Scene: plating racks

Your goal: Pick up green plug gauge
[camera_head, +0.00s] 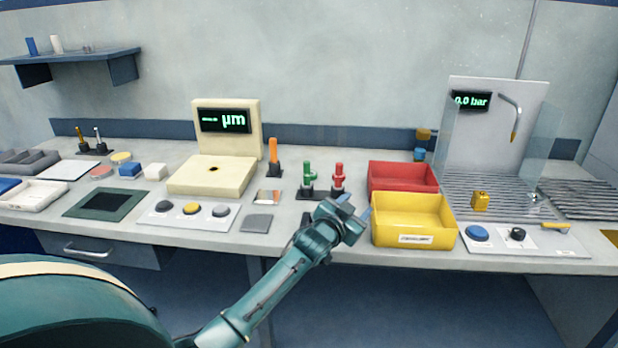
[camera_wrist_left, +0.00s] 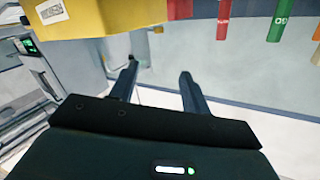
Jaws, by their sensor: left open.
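The green plug gauge (camera_head: 308,174) stands upright in a dark holder on the bench, between an orange gauge (camera_head: 273,151) and a red gauge (camera_head: 339,178). My left gripper (camera_head: 356,206) is open and empty, in front of and to the right of the green gauge, close to the yellow bin. In the left wrist view, the open fingers (camera_wrist_left: 158,80) have nothing between them. A green handle (camera_wrist_left: 223,20) hangs from the top edge there, beside a red one (camera_wrist_left: 180,8) and an orange one (camera_wrist_left: 279,20), apart from the fingers. My right gripper is not visible.
A yellow bin (camera_head: 412,240) and a red bin (camera_head: 404,165) stand right of the gauges. A grey block (camera_head: 257,223) and a button panel (camera_head: 160,217) lie to the left, with a cream measuring device (camera_head: 212,176) behind.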

